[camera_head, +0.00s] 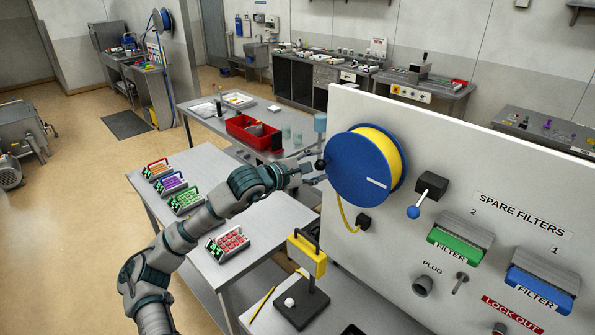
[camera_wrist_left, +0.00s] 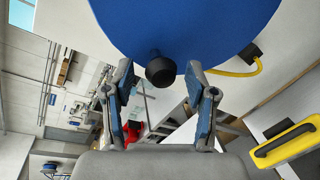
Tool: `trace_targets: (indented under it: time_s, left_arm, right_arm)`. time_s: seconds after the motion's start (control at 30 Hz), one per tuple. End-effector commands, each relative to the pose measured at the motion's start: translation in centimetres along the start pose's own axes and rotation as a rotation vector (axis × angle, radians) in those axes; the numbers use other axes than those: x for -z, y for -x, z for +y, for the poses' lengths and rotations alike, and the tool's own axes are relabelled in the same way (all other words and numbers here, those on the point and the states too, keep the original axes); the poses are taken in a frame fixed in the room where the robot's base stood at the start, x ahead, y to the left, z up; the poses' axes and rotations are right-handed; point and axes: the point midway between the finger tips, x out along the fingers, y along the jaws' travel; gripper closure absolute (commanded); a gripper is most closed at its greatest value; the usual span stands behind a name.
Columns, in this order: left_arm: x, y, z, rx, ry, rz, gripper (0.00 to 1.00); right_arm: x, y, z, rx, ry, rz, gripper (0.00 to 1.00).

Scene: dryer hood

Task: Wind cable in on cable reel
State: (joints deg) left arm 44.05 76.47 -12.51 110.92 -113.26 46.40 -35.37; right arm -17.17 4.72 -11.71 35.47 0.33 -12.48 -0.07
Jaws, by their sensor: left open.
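The cable reel (camera_head: 357,168) is a blue disc with yellow cable wound behind it, mounted on a white panel. A black knob (camera_head: 320,165) sticks out at its left edge. Yellow cable (camera_head: 345,213) hangs from the reel to a black socket (camera_head: 364,221) on the panel. My left gripper (camera_head: 312,172) is at the reel's left edge, close to the knob. In the left wrist view the reel face (camera_wrist_left: 190,25) fills the top, and the knob (camera_wrist_left: 160,70) lies between the open fingers (camera_wrist_left: 160,85). I cannot tell whether they touch it. My right gripper is out of view.
The panel (camera_head: 440,170) also carries a blue-balled lever (camera_head: 414,211) and green (camera_head: 460,242) and blue (camera_head: 540,285) filters. Tables with a red bin (camera_head: 253,132) and coloured trays (camera_head: 186,200) lie to the left.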

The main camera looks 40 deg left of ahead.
Motion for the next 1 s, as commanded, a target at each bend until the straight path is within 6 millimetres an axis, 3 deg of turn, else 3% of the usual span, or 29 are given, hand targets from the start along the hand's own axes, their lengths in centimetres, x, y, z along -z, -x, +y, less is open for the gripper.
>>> trace_targets:
  time_s: [0.37, 0.8, 1.0]
  left_arm:
    - [-0.7, 3.3, 0.0, 0.005, -0.022, -0.004, 0.43]
    - [-0.1, 9.1, 0.0, 0.005, -0.006, 0.001, 0.43]
    - [0.0, 10.3, -0.1, 0.004, -0.002, 0.0, 0.43]
  right_arm:
    - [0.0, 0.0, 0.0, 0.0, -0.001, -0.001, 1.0]
    - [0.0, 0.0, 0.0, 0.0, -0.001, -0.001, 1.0]
    - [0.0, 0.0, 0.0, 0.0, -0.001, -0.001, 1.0]
